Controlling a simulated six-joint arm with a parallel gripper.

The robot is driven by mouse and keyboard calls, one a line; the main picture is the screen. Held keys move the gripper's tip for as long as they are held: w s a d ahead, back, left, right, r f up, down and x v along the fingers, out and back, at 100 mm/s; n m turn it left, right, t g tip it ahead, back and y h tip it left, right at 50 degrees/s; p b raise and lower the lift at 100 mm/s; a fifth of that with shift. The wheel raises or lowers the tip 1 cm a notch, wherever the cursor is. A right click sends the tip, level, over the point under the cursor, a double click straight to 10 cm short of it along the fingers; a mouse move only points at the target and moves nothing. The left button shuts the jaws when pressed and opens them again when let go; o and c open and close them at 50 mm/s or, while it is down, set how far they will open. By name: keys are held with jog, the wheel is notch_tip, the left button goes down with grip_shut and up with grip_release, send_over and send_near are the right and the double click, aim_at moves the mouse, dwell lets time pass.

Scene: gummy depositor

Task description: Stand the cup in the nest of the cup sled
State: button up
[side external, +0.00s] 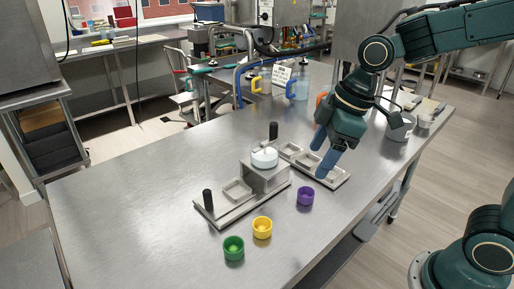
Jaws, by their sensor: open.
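Three small cups stand upright on the steel table: a green cup (234,248), a yellow cup (262,228) and a purple cup (306,196). What looks like the cup sled (237,191) is a metal slide with a square frame and a black upright handle, left of the metal depositor block (268,176). No cup shows in its frame. My gripper (324,157) points down with blue fingers, open and with nothing seen between them. It is above the right-hand tray, up and right of the purple cup and apart from all cups.
A tray with several square pockets (336,179) extends right of the depositor block, partly hidden by my fingers. A white round hopper (264,157) tops the block, with a black handle (273,131) behind. Jugs (298,88) stand at the back. The left tabletop is clear.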

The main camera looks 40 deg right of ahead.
jog(key=w+a+f+n+g+y, duration=0.1)
jog(key=w+a+f+n, duration=0.3)
jog(key=w+f, duration=0.1)
jog(key=shift+w+a+f+n+g, duration=0.25)
jog(key=shift+w+f+n+g, duration=0.05)
jog(key=shift+f+g, duration=0.1)
jog(key=shift+f, duration=0.1)
send_over(264, 221)
jog(key=s, duration=0.2)
jog(key=shift+w+d+f, duration=0.1)
jog(key=shift+w+f, duration=0.05)
jog(key=shift+f, duration=3.9)
jog(key=shift+x, duration=2.55)
jog(key=c, duration=1)
